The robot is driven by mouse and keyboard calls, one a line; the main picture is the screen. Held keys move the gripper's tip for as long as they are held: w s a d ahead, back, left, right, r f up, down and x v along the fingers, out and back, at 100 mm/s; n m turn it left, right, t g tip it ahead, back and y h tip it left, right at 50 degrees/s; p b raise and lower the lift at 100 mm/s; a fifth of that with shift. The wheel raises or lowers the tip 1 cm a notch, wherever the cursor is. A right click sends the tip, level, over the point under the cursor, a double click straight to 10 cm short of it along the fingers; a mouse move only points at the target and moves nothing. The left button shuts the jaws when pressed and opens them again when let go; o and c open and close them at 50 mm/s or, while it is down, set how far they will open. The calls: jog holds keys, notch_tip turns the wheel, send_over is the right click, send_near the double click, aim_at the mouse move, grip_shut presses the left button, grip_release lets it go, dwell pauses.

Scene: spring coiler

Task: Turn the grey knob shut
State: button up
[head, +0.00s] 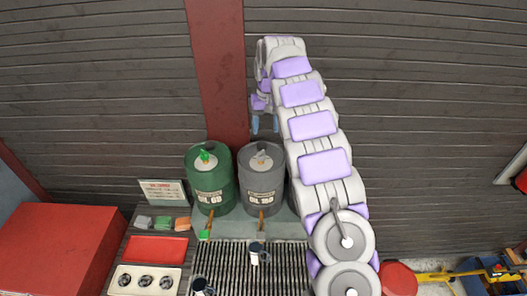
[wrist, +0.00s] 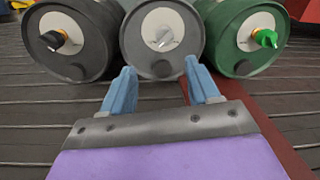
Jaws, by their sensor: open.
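The grey knob (head: 262,153) sits on the pale round plate on top of the grey barrel (head: 261,190). In the wrist view the grey knob (wrist: 163,40) is at top centre, on the grey barrel (wrist: 138,47). My gripper (head: 265,127) hangs above and behind the grey barrel in the head view, with its blue fingers pointing down. In the wrist view my gripper (wrist: 159,67) is open and empty, its fingertips spread apart below the grey knob in the picture. The fingers look clear of the knob; the exact distance is hard to tell.
A green barrel (head: 208,190) with a green knob (head: 205,155) stands beside the grey one. Another barrel (wrist: 85,55) with an orange-and-black knob (wrist: 53,39) is largely hidden by my arm in the head view. A red post (head: 215,70) rises behind.

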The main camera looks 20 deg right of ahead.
aim_at(261, 152)
jog(key=f, duration=0.2)
jog(key=a+f, duration=0.1)
jog(key=f, duration=0.1)
jog(key=a+f+p, duration=0.1)
jog(key=f, duration=0.1)
jog(key=shift+f, duration=0.4)
jog(key=f, duration=0.2)
jog(key=f+p, duration=0.1)
jog(key=shift+w+d+f, duration=0.1)
jog(key=shift+d+f, duration=0.15)
jog(key=shift+d, duration=0.05)
jog(key=shift+d+f, duration=0.15)
jog(key=shift+f, duration=0.35)
jog(key=shift+a, duration=0.35)
jog(key=shift+c, duration=0.4)
jog(key=c, duration=0.3)
jog(key=shift+d, duration=0.15)
jog(key=c, duration=0.5)
jog(key=shift+c, duration=0.7)
